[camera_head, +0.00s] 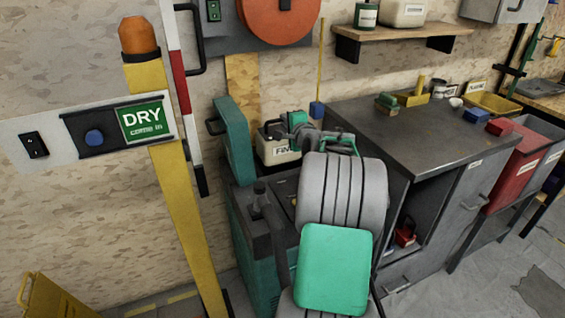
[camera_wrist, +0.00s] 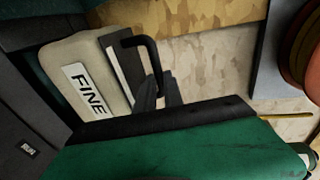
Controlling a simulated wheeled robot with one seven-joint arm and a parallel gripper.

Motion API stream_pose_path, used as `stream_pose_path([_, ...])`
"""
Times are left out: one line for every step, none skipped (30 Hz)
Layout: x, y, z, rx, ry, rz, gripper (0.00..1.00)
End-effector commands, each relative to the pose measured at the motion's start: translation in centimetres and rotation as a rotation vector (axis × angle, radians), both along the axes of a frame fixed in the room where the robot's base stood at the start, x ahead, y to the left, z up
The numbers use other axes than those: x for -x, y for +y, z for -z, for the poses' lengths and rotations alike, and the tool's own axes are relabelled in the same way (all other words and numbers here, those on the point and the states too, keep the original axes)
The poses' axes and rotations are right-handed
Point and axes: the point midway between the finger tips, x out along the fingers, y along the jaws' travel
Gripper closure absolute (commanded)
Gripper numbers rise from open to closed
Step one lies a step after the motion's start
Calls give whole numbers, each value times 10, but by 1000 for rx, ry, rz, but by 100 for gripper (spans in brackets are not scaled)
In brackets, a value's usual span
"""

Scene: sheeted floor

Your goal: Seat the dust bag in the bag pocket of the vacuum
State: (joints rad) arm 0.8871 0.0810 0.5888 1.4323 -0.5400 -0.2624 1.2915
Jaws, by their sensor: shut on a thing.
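The cream dust bag (camera_head: 279,150), labelled FINE, is over the top of the teal vacuum (camera_head: 257,262), beside its raised lid (camera_head: 234,140). In the wrist view the bag (camera_wrist: 88,75) leans, with a dark plate and a black loop handle (camera_wrist: 150,58) on its right side. My gripper (camera_head: 281,131) is shut on the bag at its handle side; its grey fingertips (camera_wrist: 157,93) show at the handle's lower end. The bag pocket and the bag's lower edge are hidden, so I cannot tell how deep the bag sits.
A yellow post (camera_head: 180,190) with a DRY sign stands left of the vacuum. A dark workbench (camera_head: 395,125) with small items stands to the right. A shelf (camera_head: 405,32) and an orange reel (camera_head: 278,15) are on the wall behind.

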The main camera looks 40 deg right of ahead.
Motion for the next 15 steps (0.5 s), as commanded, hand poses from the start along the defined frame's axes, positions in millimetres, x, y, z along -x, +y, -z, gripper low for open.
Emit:
stream_pose_path([0, 0, 17, -1, 1, 0, 100])
stream_pose_path([0, 0, 26, -1, 0, 1, 100])
stream_pose_path([0, 0, 37, -1, 0, 0, 100])
stream_pose_path([0, 0, 44, 0, -1, 0, 100])
stream_pose_path([0, 0, 51, 0, -1, -1, 100])
stream_pose_path([-1, 0, 57, 1, -3, -1, 100])
stream_pose_path([-1, 1, 61, 2, -4, -2, 100])
stream_pose_path([-1, 1, 64, 2, -4, -2, 100])
stream_pose_path([-1, 1, 67, 3, -3, -2, 100])
stream_pose_path([-2, 1, 70, 3, -3, -3, 100])
stream_pose_path([-2, 1, 74, 3, -3, -3, 100])
stream_pose_path([-2, 1, 80, 1, -3, -3, 100])
stream_pose_path([-2, 2, 86, 1, -2, -3, 100])
stream_pose_path([-2, 2, 93, 1, -2, -3, 100])
stream_pose_path([-2, 2, 102, 1, -1, -3, 100])
